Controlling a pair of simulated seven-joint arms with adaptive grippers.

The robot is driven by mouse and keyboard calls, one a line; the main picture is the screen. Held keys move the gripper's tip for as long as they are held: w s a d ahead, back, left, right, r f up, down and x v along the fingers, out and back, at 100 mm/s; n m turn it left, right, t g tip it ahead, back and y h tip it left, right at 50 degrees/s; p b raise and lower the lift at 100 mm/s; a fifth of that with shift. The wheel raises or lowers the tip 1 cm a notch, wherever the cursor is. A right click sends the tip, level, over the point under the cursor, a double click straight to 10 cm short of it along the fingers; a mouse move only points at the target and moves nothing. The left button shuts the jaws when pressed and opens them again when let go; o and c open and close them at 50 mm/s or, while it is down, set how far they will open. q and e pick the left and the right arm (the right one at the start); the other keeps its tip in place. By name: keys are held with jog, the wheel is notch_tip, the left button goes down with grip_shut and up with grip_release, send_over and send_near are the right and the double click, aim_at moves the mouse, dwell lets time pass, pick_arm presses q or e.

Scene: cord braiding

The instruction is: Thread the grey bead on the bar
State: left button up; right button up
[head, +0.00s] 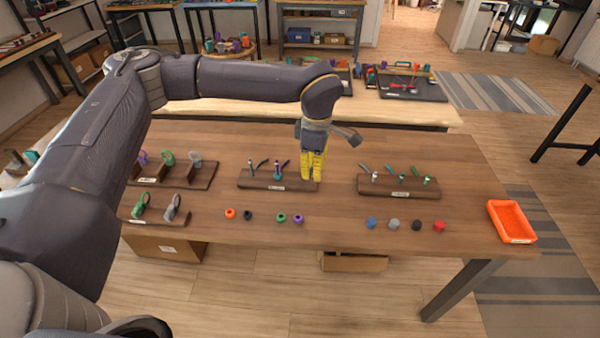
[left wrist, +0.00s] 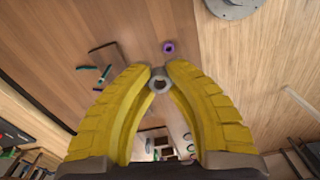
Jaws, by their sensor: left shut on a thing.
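A grey bead (left wrist: 160,80), ring-shaped with its hole showing, sits between the yellow fingertips of my left gripper (left wrist: 160,74) in the left wrist view. The gripper (head: 313,178) is shut on it, pointing down at the right end of the middle wooden rack (head: 250,184) in the head view. The bead is hidden there by the fingers. Slanted bars stand on this rack: a dark one (head: 262,163) and a purple one (head: 284,165) with teal at its base. I cannot tell whether the bead touches a bar. My right gripper is out of view.
Loose orange (head: 230,213), black (head: 248,215), green (head: 281,217) and purple (head: 298,219) beads lie in front. Blue, another grey (head: 393,225), black and red beads lie farther right. A second barred rack (head: 400,188) and an orange tray (head: 512,221) stand right.

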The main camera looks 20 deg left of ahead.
pick_arm(q)
jog(key=w+a+f, duration=0.1)
jog(key=w+a, duration=0.2)
jog(key=a, duration=0.2)
jog(key=w+a+f, duration=0.1)
jog(key=w+a, duration=0.3)
jog(key=a, duration=0.1)
jog(key=w+a, duration=0.3)
jog(key=a, duration=0.3)
jog(key=shift+w+a+f, duration=0.1)
jog(key=shift+w+f, duration=0.05)
jog(key=shift+f, duration=0.25)
jog(key=shift+w+m, duration=0.1)
jog(key=shift+m, duration=0.2)
jog(key=shift+f, duration=3.1)
jog(key=shift+f, duration=0.1)
grip_shut()
jog(key=shift+w+m, duration=0.15)
jog(key=shift+m, duration=0.65)
